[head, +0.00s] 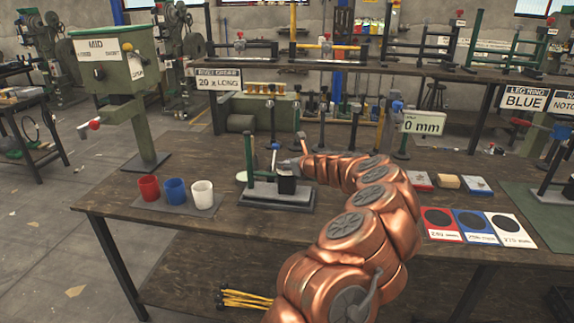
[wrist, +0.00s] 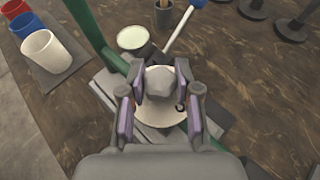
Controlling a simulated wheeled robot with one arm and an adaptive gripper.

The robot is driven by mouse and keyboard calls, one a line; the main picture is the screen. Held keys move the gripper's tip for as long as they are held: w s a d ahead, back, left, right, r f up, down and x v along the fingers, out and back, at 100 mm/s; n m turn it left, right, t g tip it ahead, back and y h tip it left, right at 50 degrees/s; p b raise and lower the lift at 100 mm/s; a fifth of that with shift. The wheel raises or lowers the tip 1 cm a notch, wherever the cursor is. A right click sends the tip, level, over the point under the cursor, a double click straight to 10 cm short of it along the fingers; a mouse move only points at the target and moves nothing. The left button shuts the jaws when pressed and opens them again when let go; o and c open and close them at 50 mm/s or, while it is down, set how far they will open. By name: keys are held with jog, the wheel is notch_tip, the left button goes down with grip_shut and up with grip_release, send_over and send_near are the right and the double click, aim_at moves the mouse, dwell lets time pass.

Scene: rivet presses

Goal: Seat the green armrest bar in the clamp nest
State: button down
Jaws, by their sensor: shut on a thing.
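A green bar (head: 273,128) stands upright at a grey fixture on the bench in the head view. In the wrist view the green bar (wrist: 92,32) runs in from the upper left and passes behind my gripper. The fixture's grey base (head: 300,207) lies flat on the bench. I cannot tell which part is the clamp nest or whether the bar is seated. My gripper (wrist: 160,98) is shut on a grey rounded piece (wrist: 160,80), above a pale disc (wrist: 160,112). In the head view my gripper (head: 289,165) is over the fixture, beside the green bar.
Red (head: 149,188), blue (head: 175,191) and white (head: 202,194) cups stand left of the fixture. Upright tools stand behind. Colored cards (head: 472,221) lie at right. Bare bench shows in front of the fixture.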

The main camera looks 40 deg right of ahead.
jog(key=shift+f+b, duration=0.6)
jog(key=shift+f, duration=0.45)
dwell(0.8)
jog(key=c, duration=0.7)
grip_release()
jog(key=shift+c, duration=0.2)
jog(key=shift+s, duration=0.1)
jog(key=v, duration=1.2)
